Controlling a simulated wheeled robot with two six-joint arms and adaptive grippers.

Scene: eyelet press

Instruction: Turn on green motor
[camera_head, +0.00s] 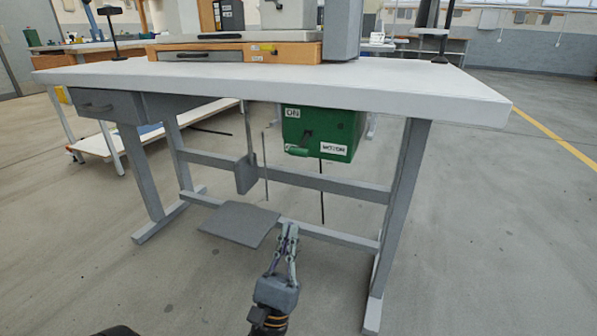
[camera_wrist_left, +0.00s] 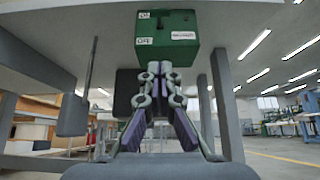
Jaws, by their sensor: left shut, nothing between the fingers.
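The green motor box (camera_head: 330,132) hangs under the white tabletop, right of the table's middle. My right gripper is not in view.
The white tabletop (camera_head: 420,92) overhangs the box. A grey pedal plate (camera_head: 240,223) lies low, left of my gripper. A grey crossbar (camera_head: 345,186) runs behind, and a table leg (camera_head: 403,190) stands at right. A thin rod (camera_head: 322,190) hangs below the box.

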